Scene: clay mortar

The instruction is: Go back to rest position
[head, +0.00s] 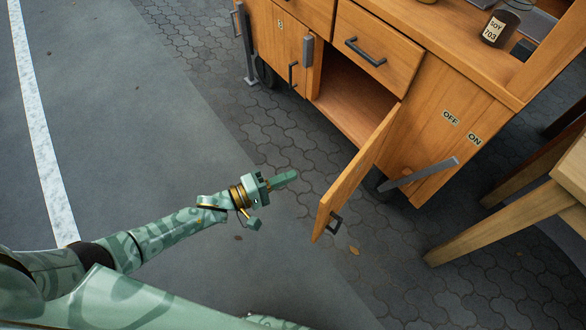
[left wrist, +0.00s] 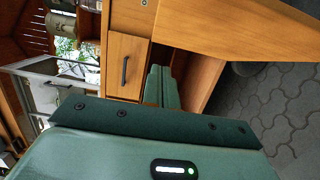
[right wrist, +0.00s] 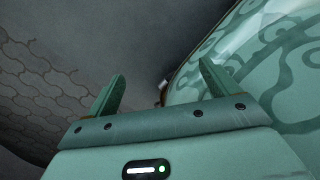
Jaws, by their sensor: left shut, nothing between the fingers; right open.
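My left gripper (head: 286,179) is shut and empty in the head view. It is held out over the paved ground, to the left of the open cabinet door (head: 352,178) and apart from it. In the left wrist view its two fingers (left wrist: 158,86) lie together, with the cabinet behind them. My right gripper (right wrist: 160,88) is open and empty in the right wrist view. Its fingers point past my own patterned green body on the right and grey paving on the left. In the head view the right gripper cannot be made out.
The wooden cart (head: 440,125) stands at upper right, its lower compartment (head: 355,95) open and a drawer (head: 372,45) above it. A dark jar labelled SOY (head: 497,28) stands on top. A wooden table leg (head: 500,225) is at right. The ground at left is clear.

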